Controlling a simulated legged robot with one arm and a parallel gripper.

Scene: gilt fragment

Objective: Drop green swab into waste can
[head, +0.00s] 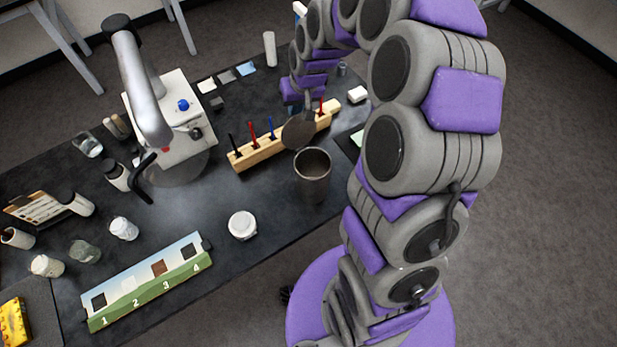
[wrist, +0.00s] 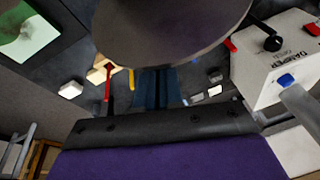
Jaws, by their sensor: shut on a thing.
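An open metal can (head: 313,178), likely the waste can, stands on the dark bench with its dark mouth uncovered. My gripper (head: 308,106) is shut on a round grey-brown disc like a lid (head: 298,132), tilted just behind the can's mouth. I cannot tell whether disc and can touch. The disc (wrist: 170,25) fills the top of the wrist view, and my dark fingers (wrist: 157,88) reach up to it. A wooden rack (head: 260,151) behind the can holds upright swabs, with black, red and blue ones visible. I cannot pick out a green swab; the disc hides part of the rack.
A white machine (head: 172,105) with a grey curved arm stands at the back left. A white-lidded jar (head: 242,225) and a numbered strip (head: 150,283) lie in front. Several jars crowd the left. A white block (head: 357,94) sits near the right edge.

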